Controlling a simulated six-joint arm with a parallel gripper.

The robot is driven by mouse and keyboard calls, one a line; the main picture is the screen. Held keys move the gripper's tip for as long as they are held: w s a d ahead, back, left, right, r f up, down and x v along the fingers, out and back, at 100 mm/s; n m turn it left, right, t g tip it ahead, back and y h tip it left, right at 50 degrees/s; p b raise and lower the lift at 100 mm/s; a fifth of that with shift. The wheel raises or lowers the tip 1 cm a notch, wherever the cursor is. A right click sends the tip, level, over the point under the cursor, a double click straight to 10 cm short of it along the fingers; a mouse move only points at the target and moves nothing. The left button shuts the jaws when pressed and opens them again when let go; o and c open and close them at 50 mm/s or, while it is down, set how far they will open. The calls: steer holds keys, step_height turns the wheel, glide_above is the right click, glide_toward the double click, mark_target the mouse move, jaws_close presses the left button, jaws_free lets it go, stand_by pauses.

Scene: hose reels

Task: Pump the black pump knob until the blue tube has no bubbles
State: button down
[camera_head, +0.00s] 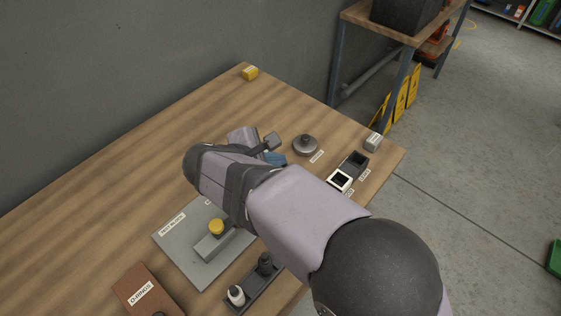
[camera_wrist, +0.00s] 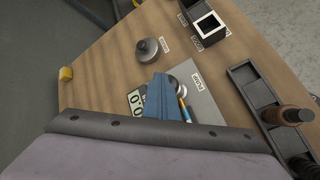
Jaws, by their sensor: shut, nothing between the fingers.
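My gripper (camera_wrist: 160,84) is shut and empty, with its blue fingers over a grey plate (camera_wrist: 206,98) in the wrist view. In the head view, the blue fingertips (camera_head: 275,159) show just past my wrist. The plate has a label that seems to read PUMP. Round metallic parts (camera_wrist: 173,82) and a thin part with orange and blue (camera_wrist: 184,108) show right beside the fingers. I cannot tell whether the thin part is the blue tube, and no bubbles can be made out. I cannot pick out the black pump knob. My fingers and arm cover part of this area.
A round grey piece with a small knob (camera_head: 305,144) stands beyond my gripper. Small dark boxes (camera_head: 355,162) sit near the table's right edge.

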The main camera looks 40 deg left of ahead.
steer(key=shift+f+b, duration=0.3)
steer(key=shift+f, duration=0.3)
stand_by(0.3)
steer(key=shift+r, duration=0.1)
steer(key=shift+r+p, duration=1.5)
steer(key=shift+r, duration=0.2)
step_height(320, 180, up, 5)
steer(key=p, duration=0.4)
stand_by(0.5)
